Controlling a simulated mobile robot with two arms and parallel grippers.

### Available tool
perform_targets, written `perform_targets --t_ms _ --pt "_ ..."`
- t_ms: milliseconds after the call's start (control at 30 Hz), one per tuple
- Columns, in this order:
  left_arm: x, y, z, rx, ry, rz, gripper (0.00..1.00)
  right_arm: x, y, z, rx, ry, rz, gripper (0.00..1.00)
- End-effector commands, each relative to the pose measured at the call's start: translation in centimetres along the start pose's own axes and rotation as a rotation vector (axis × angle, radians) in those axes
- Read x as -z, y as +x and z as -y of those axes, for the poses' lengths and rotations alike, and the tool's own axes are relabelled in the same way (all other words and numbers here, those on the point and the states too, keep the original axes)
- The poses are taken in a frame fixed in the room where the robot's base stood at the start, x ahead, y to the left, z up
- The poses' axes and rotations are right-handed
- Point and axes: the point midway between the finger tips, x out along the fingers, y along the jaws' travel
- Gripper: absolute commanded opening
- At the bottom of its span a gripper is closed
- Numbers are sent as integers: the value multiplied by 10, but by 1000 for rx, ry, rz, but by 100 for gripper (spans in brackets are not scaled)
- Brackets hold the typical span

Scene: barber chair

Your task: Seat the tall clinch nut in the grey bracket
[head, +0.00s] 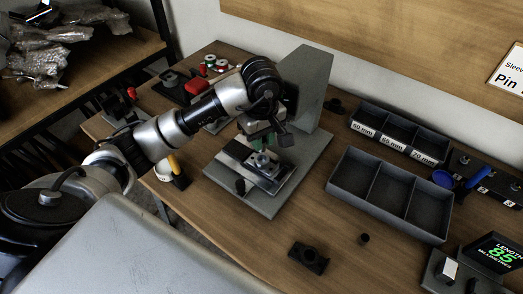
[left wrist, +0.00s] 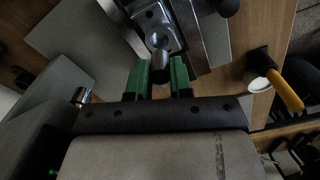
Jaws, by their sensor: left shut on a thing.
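My left gripper (head: 263,142) is over the press fixture, with its green fingers pointing down. In the left wrist view its fingers (left wrist: 160,75) are shut on the tall clinch nut (left wrist: 159,44), a small grey cylinder with a darker lower part. The grey bracket (left wrist: 147,14) lies in the fixture just beyond the nut. In the head view the bracket (head: 267,171) is partly covered by the gripper and nut. I cannot tell whether the nut touches the bracket or is in its hole. My right gripper is not in view.
The grey press column (head: 308,85) rises close behind my left gripper. A black knob (head: 240,186) is at the fixture's front. Divided trays (head: 390,194), a small dark cylinder (head: 364,238) and a length display (head: 493,254) are to the right.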

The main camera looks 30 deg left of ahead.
Motion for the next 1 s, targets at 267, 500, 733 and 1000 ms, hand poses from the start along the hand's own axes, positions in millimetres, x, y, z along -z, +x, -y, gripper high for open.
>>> perform_targets --t_ms 267,500,733,1000 --pt "0 22 0 2 0 1 0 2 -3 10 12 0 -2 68" --pt "0 49 0 -1 0 1 0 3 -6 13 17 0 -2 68" --pt "0 50 0 -1 1 -1 0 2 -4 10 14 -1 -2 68" --pt "0 50 0 -1 1 0 46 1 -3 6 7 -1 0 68"
